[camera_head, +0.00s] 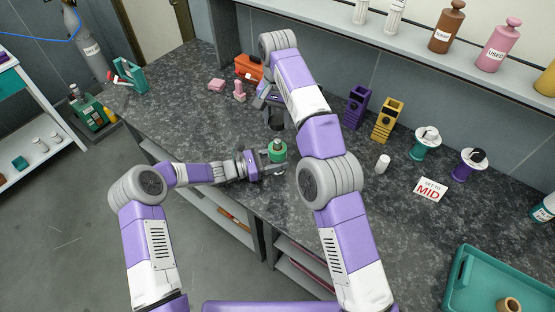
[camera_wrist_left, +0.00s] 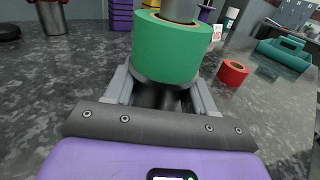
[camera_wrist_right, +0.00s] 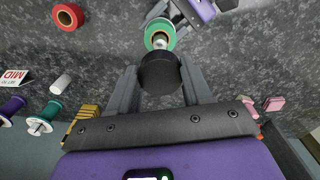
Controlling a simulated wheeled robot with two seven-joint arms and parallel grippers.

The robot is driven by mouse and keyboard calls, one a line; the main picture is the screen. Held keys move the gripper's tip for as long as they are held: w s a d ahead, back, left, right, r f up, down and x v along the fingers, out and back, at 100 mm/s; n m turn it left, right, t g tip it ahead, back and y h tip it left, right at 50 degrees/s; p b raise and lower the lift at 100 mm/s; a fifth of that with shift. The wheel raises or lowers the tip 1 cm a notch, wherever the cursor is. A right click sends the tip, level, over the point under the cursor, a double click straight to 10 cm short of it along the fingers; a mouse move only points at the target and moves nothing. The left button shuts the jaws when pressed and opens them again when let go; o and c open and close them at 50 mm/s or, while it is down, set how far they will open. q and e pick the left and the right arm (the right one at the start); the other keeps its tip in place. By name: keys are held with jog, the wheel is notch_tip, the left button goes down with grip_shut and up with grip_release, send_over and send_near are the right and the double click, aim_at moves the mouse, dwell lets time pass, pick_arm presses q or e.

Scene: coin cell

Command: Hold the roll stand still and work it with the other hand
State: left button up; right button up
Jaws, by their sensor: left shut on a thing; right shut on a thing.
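The roll stand has a green roll (camera_head: 277,156) around a grey post (camera_wrist_left: 180,9), above a dark base (camera_wrist_left: 155,96). My left gripper (camera_head: 270,170) is shut on the base just under the green roll. The roll also shows in the right wrist view (camera_wrist_right: 153,27). My right gripper (camera_head: 275,112) is shut on a black round knob (camera_wrist_right: 160,74), above the stand. The knob lines up with the post in the right wrist view. I cannot tell whether the knob touches the post. The base's foot is hidden by my left gripper.
A red roll (camera_wrist_left: 233,72) lies on the counter near the stand. A white cylinder (camera_head: 382,164), a MID card (camera_head: 430,190), two other roll stands (camera_head: 424,149) and a teal tray (camera_head: 460,285) are to the right. Pink blocks (camera_head: 216,85) and an orange toolbox (camera_head: 248,67) are behind.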

aim_at(277, 141)
jog(key=shift+s+f, duration=0.1)
jog(key=shift+f, duration=2.4)
jog(key=shift+f, duration=0.9)
jog(key=shift+f, duration=0.55)
